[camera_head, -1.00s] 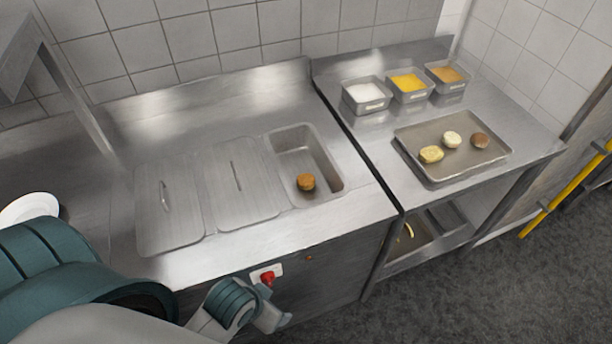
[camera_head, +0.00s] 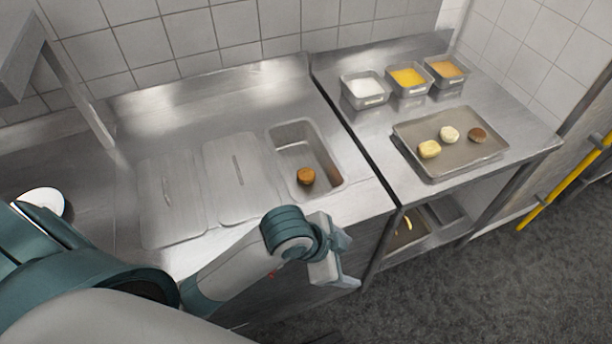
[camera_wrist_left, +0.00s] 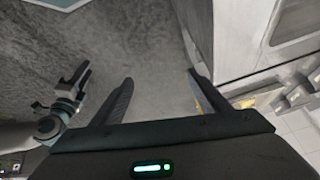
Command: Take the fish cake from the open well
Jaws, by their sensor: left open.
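The fish cake (camera_head: 306,176), a small round brown piece, lies near the front end of the open well (camera_head: 290,146) in the steel counter. My left gripper (camera_head: 343,262) is in front of the counter's front edge, to the lower right of the well and apart from the fish cake. In the left wrist view its two fingers (camera_wrist_left: 163,92) are spread with nothing between them, over the grey floor. The fish cake does not show there. My right gripper (camera_wrist_left: 72,88) shows at the left of that view; its jaw state is unclear.
Two lidded wells (camera_head: 238,180) sit left of the open one. On the right table stand a tray (camera_head: 466,164) with several round pieces and three containers (camera_head: 408,91) of white, yellow and orange contents. A white plate (camera_head: 42,198) is at far left.

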